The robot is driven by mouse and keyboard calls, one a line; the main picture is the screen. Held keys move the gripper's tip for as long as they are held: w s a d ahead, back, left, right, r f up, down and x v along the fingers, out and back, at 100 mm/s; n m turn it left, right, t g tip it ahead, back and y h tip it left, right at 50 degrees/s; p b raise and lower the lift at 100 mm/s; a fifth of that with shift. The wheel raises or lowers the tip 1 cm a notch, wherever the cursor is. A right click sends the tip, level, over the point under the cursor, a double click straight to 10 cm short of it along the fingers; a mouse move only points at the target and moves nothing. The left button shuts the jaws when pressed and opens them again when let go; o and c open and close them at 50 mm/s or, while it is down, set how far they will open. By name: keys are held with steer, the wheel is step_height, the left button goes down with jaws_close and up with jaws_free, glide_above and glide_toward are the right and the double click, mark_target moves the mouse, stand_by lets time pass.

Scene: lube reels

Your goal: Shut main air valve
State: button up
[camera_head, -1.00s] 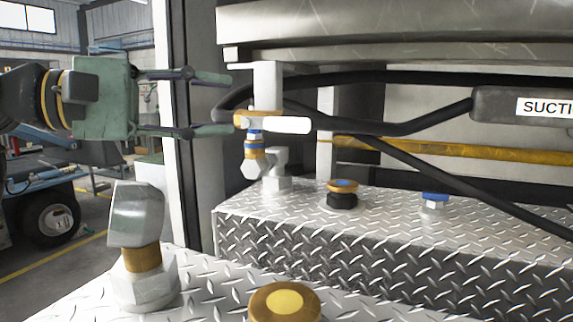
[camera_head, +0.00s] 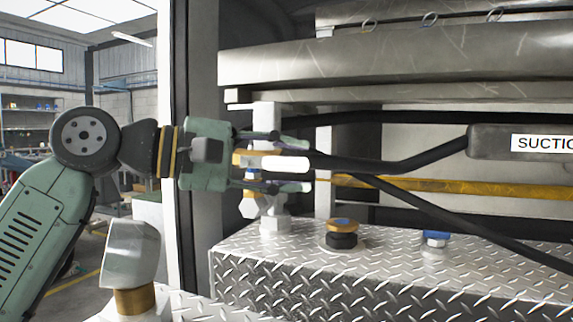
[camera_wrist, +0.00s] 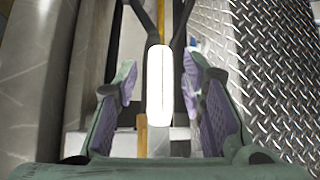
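The valve has a white lever handle (camera_head: 285,163) lying horizontally, with a brass and blue fitting below it on a grey pipe piece (camera_head: 274,222). My gripper (camera_head: 297,164) is around the handle, one finger above and one below in the head view. In the wrist view, the white handle (camera_wrist: 159,88) stands between the two purple-padded fingers of my gripper (camera_wrist: 160,98). Gaps show on both sides of the handle, so the fingers are open and apart from it. The gripper hides part of the valve body in the head view.
A diamond-plate box (camera_head: 380,275) lies below, with a brass-topped black knob (camera_head: 342,232) and a blue-handled fitting (camera_head: 436,238). Black hoses (camera_head: 400,165) and a yellow bar (camera_head: 450,190) run behind the valve. A metal beam (camera_head: 400,65) crosses above.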

jaws_close()
stand_by(0.4)
stand_by(0.4)
